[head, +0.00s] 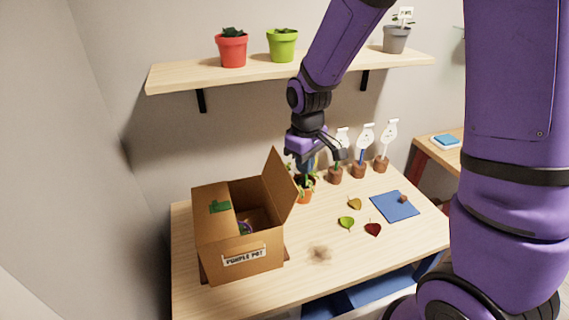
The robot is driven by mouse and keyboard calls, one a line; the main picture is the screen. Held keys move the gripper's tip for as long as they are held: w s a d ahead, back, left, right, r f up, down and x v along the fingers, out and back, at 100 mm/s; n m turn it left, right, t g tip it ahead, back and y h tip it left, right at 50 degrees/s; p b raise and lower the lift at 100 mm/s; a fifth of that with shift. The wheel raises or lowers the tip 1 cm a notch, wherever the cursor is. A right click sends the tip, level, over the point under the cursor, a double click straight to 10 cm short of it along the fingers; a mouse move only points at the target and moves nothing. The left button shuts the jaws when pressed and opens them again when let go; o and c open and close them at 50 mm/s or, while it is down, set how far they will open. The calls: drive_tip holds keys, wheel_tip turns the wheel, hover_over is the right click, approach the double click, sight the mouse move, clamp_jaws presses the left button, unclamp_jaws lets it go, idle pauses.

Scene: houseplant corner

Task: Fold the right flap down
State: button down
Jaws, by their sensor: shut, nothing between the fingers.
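An open cardboard box (238,255) labelled "PURPLE POT" stands on the left of the table. Its right flap (280,186) stands up, tilted outward to the right. A left panel (212,222) with a green mark lies over the left part of the opening. Something purple (246,228) shows inside, mostly hidden. My gripper (342,154) is shut and empty, above the back of the table, to the right of the right flap and apart from it.
A small potted plant (304,191) stands close right of the flap, below my gripper. Brown pots with white tags (359,170) line the back. Leaves (373,229), a soil patch (320,253) and a blue cloth (394,206) lie on the table (345,270). A shelf (300,68) hangs above.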

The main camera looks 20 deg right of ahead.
drive_tip(key=shift+f, duration=0.1)
drive_tip(key=a+f, duration=0.3)
drive_tip(key=a, duration=0.9)
drive_tip(key=shift+a, duration=0.25)
idle(2.3)
idle(0.5)
wheel_tip(320, 180, up, 9)
idle(1.1)
idle(0.3)
